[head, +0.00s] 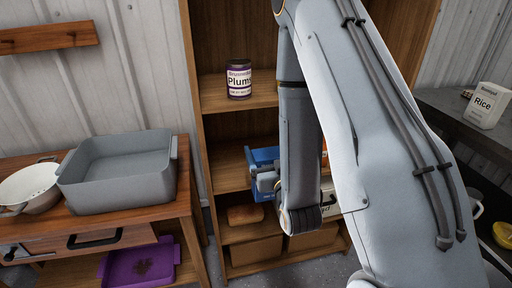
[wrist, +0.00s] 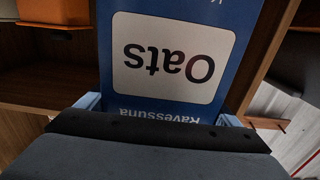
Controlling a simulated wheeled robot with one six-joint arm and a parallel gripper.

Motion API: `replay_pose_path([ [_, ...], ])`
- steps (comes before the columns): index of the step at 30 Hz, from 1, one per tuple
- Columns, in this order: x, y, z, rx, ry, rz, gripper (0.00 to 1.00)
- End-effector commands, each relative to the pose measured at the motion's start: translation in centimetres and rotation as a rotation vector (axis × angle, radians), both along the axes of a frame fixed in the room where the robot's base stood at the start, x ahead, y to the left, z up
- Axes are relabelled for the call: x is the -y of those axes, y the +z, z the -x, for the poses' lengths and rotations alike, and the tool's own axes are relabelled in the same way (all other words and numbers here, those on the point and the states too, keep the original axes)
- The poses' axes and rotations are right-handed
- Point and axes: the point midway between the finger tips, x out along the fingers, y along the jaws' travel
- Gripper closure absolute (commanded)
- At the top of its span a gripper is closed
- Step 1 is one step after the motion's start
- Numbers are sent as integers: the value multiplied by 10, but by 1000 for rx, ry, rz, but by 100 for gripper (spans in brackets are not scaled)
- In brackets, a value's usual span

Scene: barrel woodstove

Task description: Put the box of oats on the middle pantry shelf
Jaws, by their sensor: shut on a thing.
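The box of oats is a blue box (head: 262,156) with a white "Oats" label, seen upside down in the wrist view (wrist: 170,60). My gripper (wrist: 160,112) is shut on it, with a light-blue finger at each side. In the head view my gripper (head: 266,182) and the box are at the wooden pantry shelves, around the height of the middle shelf (head: 228,178). My arm hides much of the box and the right part of that shelf. I cannot tell whether the box touches the shelf.
A plums jar (head: 239,80) stands on the shelf above. A loaf-like brown item (head: 245,214) and a partly hidden white box (head: 329,198) are lower down. An orange item (wrist: 55,10) shows in the wrist view. The middle shelf's left part is bare.

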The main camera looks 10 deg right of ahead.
Motion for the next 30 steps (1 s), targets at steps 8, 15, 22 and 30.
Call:
replay_pose_path([
  [8,0,3,-56,5,0,0,75],
  [15,0,3,-108,5,0,0,75],
  [22,0,2,-145,3,0,0,75],
  [30,0,-11,-152,-1,0,0,75],
])
